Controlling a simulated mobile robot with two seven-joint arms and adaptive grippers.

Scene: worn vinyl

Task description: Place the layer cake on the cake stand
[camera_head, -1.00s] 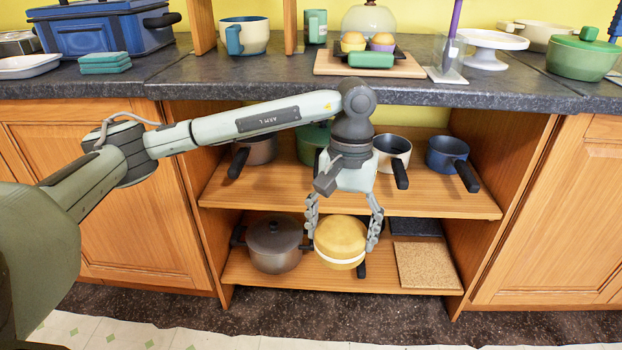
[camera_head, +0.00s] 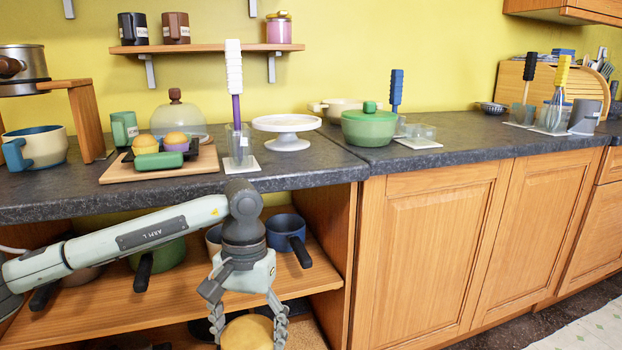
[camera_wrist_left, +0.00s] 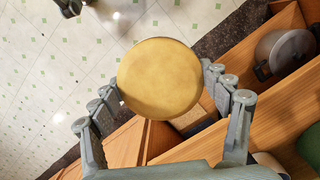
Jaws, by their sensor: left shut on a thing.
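The layer cake (camera_head: 247,334) is round with a golden-yellow top. It is between the fingers of my left gripper (camera_head: 248,325), at the bottom edge of the head view and partly cut off. In the left wrist view the cake (camera_wrist_left: 160,78) fills the space between the finger pads, with floor and cabinet beyond it. My left gripper is shut on it, in front of the open shelves below the counter. The white cake stand (camera_head: 287,124) stands on the counter, up and right of the gripper, with its round top bare. My right gripper is not in view.
Left of the stand are a clear holder (camera_head: 239,145) with a purple-and-white utensil and a wooden board (camera_head: 198,167) with cupcakes. A green lidded pot (camera_head: 369,130) stands close on its right. The counter edge (camera_head: 300,178) lies between cake and stand.

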